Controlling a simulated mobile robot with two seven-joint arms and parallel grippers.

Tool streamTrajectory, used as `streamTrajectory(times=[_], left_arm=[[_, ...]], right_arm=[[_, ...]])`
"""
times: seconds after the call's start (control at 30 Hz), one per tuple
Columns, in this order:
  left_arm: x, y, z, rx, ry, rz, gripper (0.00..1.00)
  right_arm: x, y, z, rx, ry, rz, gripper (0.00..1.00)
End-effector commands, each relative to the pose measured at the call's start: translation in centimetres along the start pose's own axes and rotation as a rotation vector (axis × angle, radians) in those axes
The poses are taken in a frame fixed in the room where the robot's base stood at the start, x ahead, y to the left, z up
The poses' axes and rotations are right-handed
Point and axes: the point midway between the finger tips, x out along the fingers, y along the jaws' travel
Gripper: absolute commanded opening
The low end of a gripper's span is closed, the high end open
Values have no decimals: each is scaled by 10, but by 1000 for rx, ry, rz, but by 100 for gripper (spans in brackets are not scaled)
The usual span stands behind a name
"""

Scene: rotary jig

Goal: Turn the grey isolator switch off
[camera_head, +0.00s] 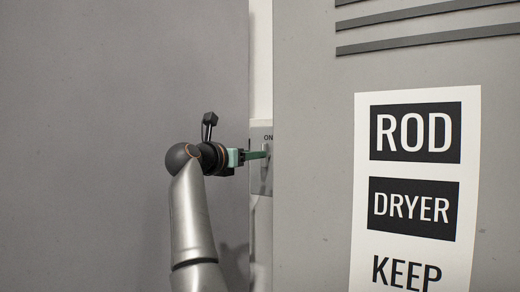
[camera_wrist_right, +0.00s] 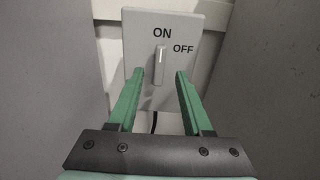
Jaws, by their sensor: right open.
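The grey isolator switch (camera_wrist_right: 133,65) is a light grey plate on the white wall, seen in the right wrist view. It carries ON at the top and OFF to the upper right. Its lever (camera_wrist_right: 160,64) stands upright, pointing to ON. My right gripper (camera_wrist_right: 160,78) is open, with one green finger on each side of the lever's lower part; I cannot tell whether they touch it. In the head view my right gripper (camera_head: 267,154) reaches into the gap in front of the switch plate (camera_head: 260,133), which is mostly hidden. My left gripper is not in view.
A grey cabinet (camera_head: 305,110) with a ROD DRYER sign (camera_head: 416,165) stands to the right of the narrow gap. A large grey panel (camera_head: 100,100) bounds the gap on the left. A dark cable (camera_wrist_right: 154,121) hangs below the switch plate.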

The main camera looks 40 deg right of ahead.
Motion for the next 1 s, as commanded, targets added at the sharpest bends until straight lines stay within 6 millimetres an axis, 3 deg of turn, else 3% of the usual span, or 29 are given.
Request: streamTrajectory(times=[0.1,0.3,0.67,1.0], left_arm=[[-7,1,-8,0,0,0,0],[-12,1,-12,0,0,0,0],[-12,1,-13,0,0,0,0],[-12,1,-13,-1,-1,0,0]], right_arm=[[22,-1,3,-3,0,-3,50],[43,0,1,-2,-1,-1,50],[47,0,0,-1,-1,0,50],[47,0,0,-1,-1,0,12]])
